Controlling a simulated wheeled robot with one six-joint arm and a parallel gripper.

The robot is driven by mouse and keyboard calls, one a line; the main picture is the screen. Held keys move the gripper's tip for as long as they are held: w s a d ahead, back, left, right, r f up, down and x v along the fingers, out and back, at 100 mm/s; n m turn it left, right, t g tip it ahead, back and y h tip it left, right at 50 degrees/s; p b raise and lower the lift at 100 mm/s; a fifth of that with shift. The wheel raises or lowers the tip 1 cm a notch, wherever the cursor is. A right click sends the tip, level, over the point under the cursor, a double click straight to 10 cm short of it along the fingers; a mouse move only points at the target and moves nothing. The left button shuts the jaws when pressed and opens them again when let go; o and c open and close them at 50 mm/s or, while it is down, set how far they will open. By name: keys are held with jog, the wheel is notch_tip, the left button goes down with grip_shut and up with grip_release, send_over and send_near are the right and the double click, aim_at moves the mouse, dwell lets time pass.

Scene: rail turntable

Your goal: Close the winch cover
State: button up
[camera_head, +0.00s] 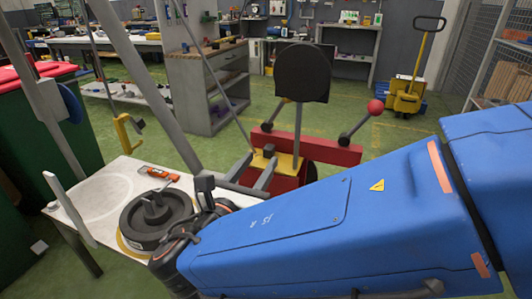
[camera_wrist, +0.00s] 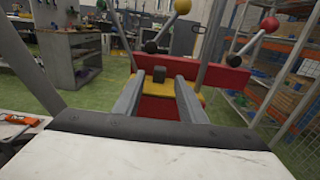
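No part is clearly recognisable as the winch cover, and I cannot tell whether one stands open or shut. A black rounded panel (camera_head: 302,72) stands upright on a grey post behind the red machine (camera_head: 330,150). A yellow crank (camera_head: 128,132) stands at the left, by the white table. My gripper (camera_head: 262,157) is in front of the red machine's yellow part. Its two grey fingers are apart, with nothing visibly held between them. In the wrist view, my gripper (camera_wrist: 160,78) points at the red crossbar (camera_wrist: 222,78). I cannot tell whether it touches anything.
Levers with ball ends (camera_head: 375,106) stick up from the red machine. A white table (camera_head: 110,195) at the left bears a black drum (camera_head: 155,213) and an orange tool (camera_head: 158,173). Grey poles rise nearby. Green floor (camera_head: 390,130) is open behind, with a yellow pallet truck (camera_head: 405,98).

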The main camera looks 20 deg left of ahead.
aim_at(267, 152)
jog(key=shift+w+d, duration=0.15)
jog(key=shift+w, duration=2.4)
jog(key=shift+c, duration=0.7)
grip_shut()
